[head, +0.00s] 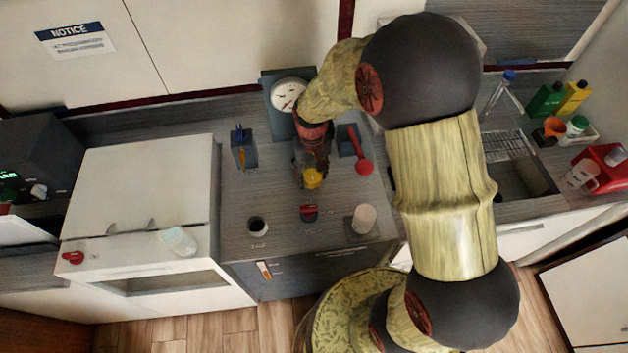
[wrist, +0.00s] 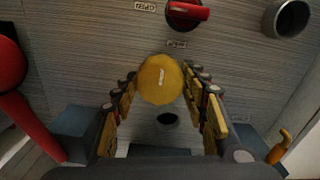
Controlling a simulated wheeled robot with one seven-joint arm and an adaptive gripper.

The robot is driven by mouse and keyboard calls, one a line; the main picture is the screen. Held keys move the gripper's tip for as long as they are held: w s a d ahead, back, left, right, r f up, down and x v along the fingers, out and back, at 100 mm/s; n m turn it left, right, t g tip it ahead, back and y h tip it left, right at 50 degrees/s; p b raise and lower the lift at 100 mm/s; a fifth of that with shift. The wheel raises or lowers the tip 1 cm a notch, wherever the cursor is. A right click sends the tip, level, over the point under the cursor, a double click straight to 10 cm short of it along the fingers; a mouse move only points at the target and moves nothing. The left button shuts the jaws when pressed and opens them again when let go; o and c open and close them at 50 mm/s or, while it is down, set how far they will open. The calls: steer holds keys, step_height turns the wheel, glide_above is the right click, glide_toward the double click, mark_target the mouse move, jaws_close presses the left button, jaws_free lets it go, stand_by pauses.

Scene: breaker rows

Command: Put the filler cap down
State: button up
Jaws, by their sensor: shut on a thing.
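The yellow filler cap (head: 312,178) is at the tips of my gripper (head: 311,168), above the grey counter. In the wrist view the round cap (wrist: 160,80) sits between the two fingertips of my gripper (wrist: 162,88), its top face showing a small pale mark. The fingers are shut on it. I cannot tell how high it is above the counter. A dark round opening (wrist: 167,119) shows in the counter surface just behind the cap in the wrist view; the gripper hides that spot in the head view.
A red knob (head: 309,212), a dark-mouthed cup (head: 258,226) and a pale cylinder (head: 364,218) stand along the counter's front. A round gauge (head: 288,94) stands behind. Bare counter lies between them.

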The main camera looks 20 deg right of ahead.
mark_target(314, 180)
steer(key=shift+w+d+f, duration=0.35)
steer(key=shift+d+f, duration=0.05)
steer(key=shift+f, duration=0.3)
steer(key=shift+w+f+b, duration=0.1)
steer(key=shift+f+b, duration=0.4)
steer(key=shift+f, duration=1.1)
steer(key=shift+f, duration=0.1)
steer(key=o, duration=1)
steer(key=shift+o, duration=0.4)
